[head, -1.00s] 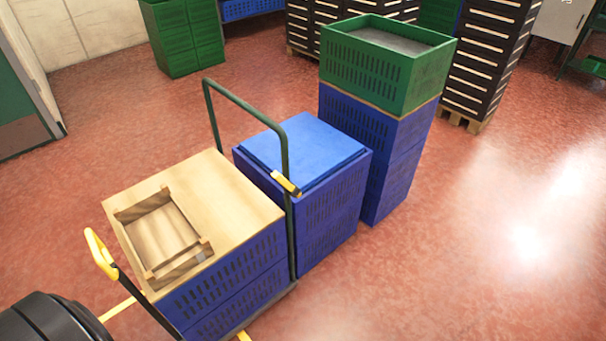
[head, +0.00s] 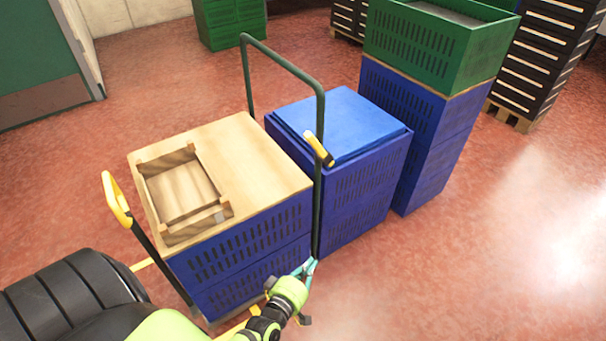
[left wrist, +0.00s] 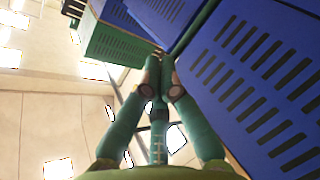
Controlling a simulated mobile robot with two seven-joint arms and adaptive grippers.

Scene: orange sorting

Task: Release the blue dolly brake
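The cart with the blue crates (head: 245,255) stands at centre-left, with a wooden top. Another yellow handle (head: 117,198) on a dark bar is at the cart's left end. Which part is the brake I cannot tell. My left gripper (head: 307,268) is in front of the cart's right end, near the foot of the green post. In the left wrist view its teal fingers (left wrist: 160,57) nearly meet, with nothing visible between them. My right gripper is not in view.
A second blue crate stack (head: 345,185) with a lid stands just right of the handle. A taller stack with a green crate (head: 425,45) on top is beyond it. A wooden frame (head: 183,195) lies on the cart's top. The red floor (head: 500,260) to the right is clear.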

